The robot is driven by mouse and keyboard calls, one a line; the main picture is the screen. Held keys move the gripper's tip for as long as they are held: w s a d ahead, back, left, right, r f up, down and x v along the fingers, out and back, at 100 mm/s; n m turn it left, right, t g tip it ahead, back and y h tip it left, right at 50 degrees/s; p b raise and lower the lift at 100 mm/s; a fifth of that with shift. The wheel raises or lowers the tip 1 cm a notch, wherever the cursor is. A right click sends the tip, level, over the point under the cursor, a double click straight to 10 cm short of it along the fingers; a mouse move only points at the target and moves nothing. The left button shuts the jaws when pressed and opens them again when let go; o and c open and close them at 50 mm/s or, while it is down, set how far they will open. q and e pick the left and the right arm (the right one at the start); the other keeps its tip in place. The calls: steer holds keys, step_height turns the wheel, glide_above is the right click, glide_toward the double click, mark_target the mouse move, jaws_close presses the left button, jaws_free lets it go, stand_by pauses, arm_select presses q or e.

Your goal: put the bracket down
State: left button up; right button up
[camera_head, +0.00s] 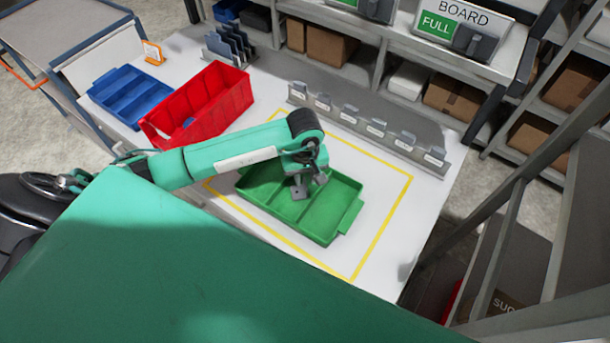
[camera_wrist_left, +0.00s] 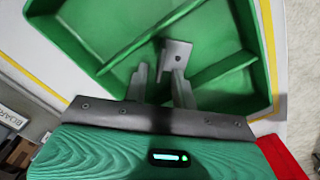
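The grey metal bracket (camera_wrist_left: 177,56), with a small hole in its plate, is in the green tray (camera_head: 328,229); it also shows in the head view (camera_head: 299,192). It sits beside the tray's inner dividers, at the fingertips. My left gripper (camera_head: 309,180) reaches down into the tray. In the left wrist view its two fingers (camera_wrist_left: 160,82) stand apart, with the bracket just beyond and between their tips. I see a gap beside the bracket, so the fingers look open. Whether the bracket rests fully on the tray floor is hard to tell. My right gripper is not in view.
A yellow outline (camera_head: 386,219) surrounds the green tray on the white table. A red bin (camera_head: 205,105) and blue tray (camera_head: 130,94) stand to the left. A rail of labelled holders (camera_head: 375,128) runs behind. A shelf rack (camera_head: 540,225) stands at the right.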

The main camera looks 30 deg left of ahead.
mark_target(305, 181)
arm_select(q)
steer(key=shift+r, duration=0.1)
steer(key=shift+r, duration=0.2)
step_height(305, 181, up, 12)
steer(key=b, duration=0.5)
steer(key=shift+f, duration=0.2)
steer(key=shift+s+f, duration=0.1)
